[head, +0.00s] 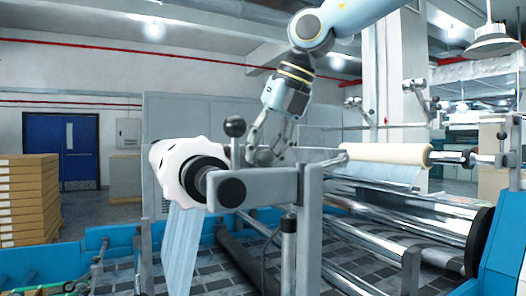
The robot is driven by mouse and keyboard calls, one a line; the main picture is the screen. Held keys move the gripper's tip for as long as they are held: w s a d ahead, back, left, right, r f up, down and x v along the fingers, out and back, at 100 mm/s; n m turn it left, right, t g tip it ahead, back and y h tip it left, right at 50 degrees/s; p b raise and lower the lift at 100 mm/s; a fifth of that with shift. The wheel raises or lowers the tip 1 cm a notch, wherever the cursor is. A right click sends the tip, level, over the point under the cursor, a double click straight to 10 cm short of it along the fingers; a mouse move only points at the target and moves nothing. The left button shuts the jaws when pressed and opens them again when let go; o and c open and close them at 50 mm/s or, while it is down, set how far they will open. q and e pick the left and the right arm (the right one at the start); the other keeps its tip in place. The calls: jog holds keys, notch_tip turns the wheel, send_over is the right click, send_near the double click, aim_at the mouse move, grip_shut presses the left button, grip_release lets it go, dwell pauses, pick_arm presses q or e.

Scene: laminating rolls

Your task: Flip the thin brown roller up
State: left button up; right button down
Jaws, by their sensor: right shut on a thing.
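My right gripper (264,150) comes down from the top centre, its fingers pointing down behind the grey frame beam. It is shut on a small grey part by the beam; the fingers hide most of that part. A thin beige-brown roller (386,153) lies nearly level to the right of the gripper, apart from it. A thin bar runs from its left end toward the gripper area, and a dark fitting sits at its right end. Light film hangs below the roller. My left gripper is not in view.
A large white roll (178,172) with a black hub stands left of the gripper, with blue film hanging down. A black ball knob (235,127) rises close to the gripper's left. The grey beam (265,185) crosses in front. Shiny rollers (400,215) lie lower right.

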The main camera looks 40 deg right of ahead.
jog(key=shift+r, duration=0.1)
notch_tip(320, 180, up, 8)
jog(key=d+m+t+y, duration=0.1)
jog(key=d+y, duration=0.1)
jog(key=y, duration=0.1)
jog(key=shift+s+d+t+y, duration=0.15)
jog(key=shift+t+y, duration=0.15)
jog(key=shift+r, duration=0.15)
jog(key=c, duration=1.4)
grip_release()
jog(key=shift+c, duration=0.2)
jog(key=o, duration=0.4)
jog(key=shift+s, duration=0.15)
jog(key=shift+o, duration=0.3)
